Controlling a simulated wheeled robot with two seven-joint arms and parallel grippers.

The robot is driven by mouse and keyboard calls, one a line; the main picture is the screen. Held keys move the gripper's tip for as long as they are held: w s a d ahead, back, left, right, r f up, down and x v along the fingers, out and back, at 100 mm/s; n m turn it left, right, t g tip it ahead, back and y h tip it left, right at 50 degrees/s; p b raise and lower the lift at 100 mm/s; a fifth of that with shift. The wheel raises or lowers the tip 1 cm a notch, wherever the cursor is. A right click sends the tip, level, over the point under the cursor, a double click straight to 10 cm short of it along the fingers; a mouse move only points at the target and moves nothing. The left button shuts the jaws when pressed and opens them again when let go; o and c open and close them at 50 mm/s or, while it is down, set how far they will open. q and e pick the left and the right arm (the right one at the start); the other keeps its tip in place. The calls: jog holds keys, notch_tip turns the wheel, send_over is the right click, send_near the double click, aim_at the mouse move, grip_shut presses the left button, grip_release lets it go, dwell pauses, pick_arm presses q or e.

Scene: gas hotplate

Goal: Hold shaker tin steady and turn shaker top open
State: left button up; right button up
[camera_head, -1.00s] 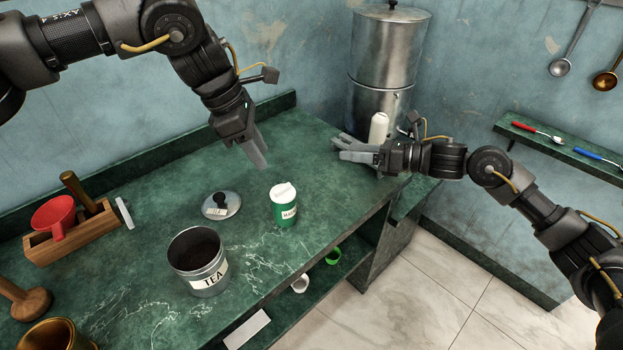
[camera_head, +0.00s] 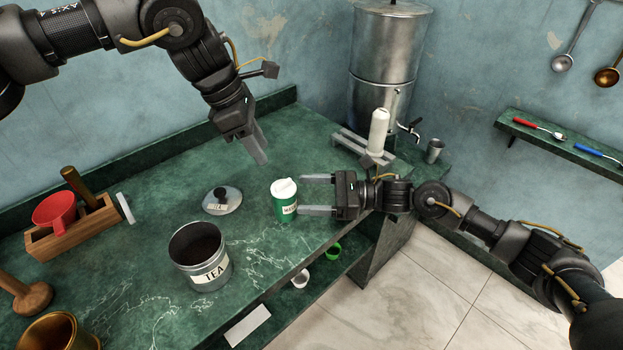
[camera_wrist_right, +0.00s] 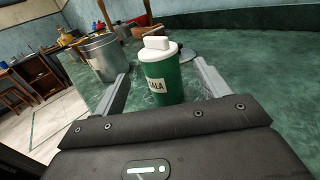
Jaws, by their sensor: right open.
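The shaker tin (camera_head: 284,210) is green with a pale label and stands upright on the green counter. Its white shaker top (camera_head: 284,189) sits on it. In the right wrist view the tin (camera_wrist_right: 168,85) and its top (camera_wrist_right: 156,48) stand ahead, between the lines of the two fingers. My right gripper (camera_head: 303,195) is open and empty, its fingertips pointing left close to the tin's right side; I cannot tell whether they touch it. My left gripper (camera_head: 262,160) hangs above the counter, behind and left of the tin; its finger gap is hard to see.
An open TEA canister (camera_head: 200,257) stands left of the tin, with a round lid (camera_head: 222,201) behind. A wooden rack (camera_head: 70,235) holds a red funnel (camera_head: 55,209). A metal urn (camera_head: 388,70) and a white cylinder (camera_head: 378,132) stand at the back. The counter's front edge is close to the tin.

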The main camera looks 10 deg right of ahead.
aim_at(278, 200)
notch_tip(278, 200, down, 2)
jog(key=shift+f, duration=0.15)
jog(key=a, duration=0.5)
jog(key=w+a, duration=0.1)
jog(key=a, duration=0.1)
jog(key=shift+a, duration=0.2)
